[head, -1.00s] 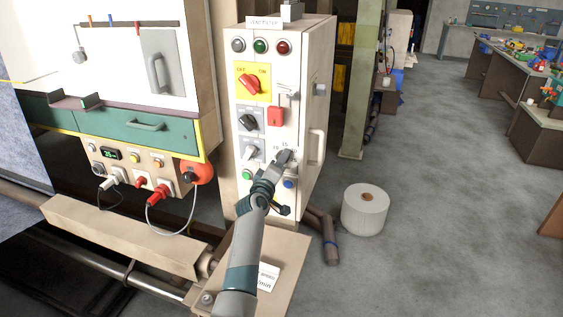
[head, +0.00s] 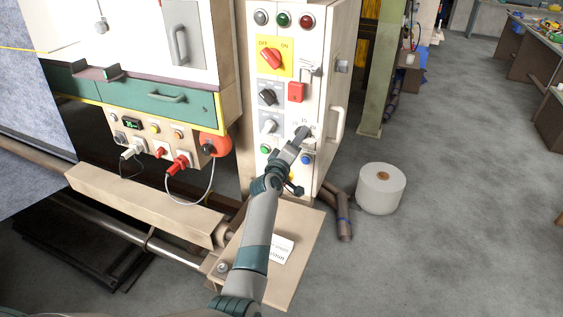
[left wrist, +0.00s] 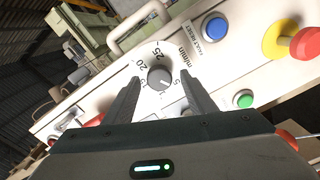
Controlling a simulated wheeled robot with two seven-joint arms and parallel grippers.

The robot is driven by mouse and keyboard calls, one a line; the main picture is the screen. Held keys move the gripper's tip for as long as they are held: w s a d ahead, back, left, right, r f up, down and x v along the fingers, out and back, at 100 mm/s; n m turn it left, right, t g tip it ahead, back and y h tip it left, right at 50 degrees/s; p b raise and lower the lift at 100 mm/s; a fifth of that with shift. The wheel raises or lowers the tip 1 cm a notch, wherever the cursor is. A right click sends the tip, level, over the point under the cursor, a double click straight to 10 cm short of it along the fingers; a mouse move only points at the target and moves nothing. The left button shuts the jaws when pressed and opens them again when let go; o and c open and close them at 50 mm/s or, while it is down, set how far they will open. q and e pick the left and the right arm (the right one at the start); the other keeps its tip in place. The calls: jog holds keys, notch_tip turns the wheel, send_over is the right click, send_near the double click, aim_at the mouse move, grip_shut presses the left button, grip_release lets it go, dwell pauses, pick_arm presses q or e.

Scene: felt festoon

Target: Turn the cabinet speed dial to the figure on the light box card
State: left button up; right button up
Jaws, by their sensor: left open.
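The speed dial is a round grey knob (left wrist: 159,77) on a white scale with figures such as 5, 20 and 25, in the left wrist view. Its white mark appears to be on the side toward the 5, but I cannot read it exactly. My left gripper (left wrist: 161,100) is open, its two fingers pointing at the knob from either side, with gaps visible. In the head view the left gripper (head: 300,139) is at the cabinet front (head: 322,100) and hides most of the dial. A white card (head: 283,248) lies on the beige box below; my arm covers part of it, and its figure is unreadable.
A red-on-yellow switch (head: 272,58), a red block (head: 296,92) and black and grey rotary switches sit left of and above the dial. A blue button (left wrist: 214,27) is near it. A white roll (head: 381,188) stands on the floor, right.

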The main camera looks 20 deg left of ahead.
pick_arm(q)
jog(key=s+p, duration=0.4)
jog(key=s, duration=1.1)
jog(key=shift+s+a+p, duration=0.15)
jog(key=shift+a+p, duration=0.1)
jog(key=shift+p, duration=0.05)
